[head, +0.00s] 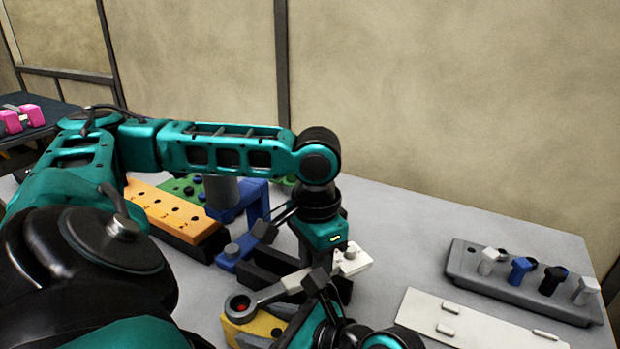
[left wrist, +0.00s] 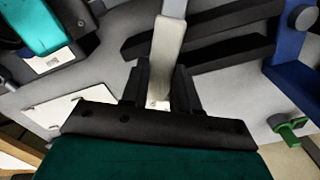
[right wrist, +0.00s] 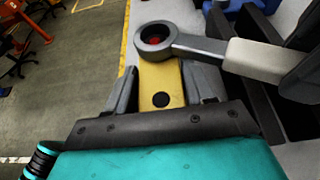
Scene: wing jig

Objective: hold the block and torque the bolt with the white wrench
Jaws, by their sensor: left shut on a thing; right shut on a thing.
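The wrench has a ring head (head: 239,306), which sits around the bolt, and a white handle (right wrist: 262,60). My left gripper (left wrist: 162,75) is shut on the handle; its dark fingers also show at the right of the right wrist view. My right gripper (right wrist: 160,78) is shut on the yellow block, one finger on each side. In the head view my arms partly hide the block and the handle.
An orange holed rack (head: 165,208) and blue brackets (head: 250,200) stand behind my left arm. A grey holder (head: 480,285) with several coloured pegs is at the right. A white plate (head: 425,312) lies before it. The tabletop between the brackets and holder is partly free.

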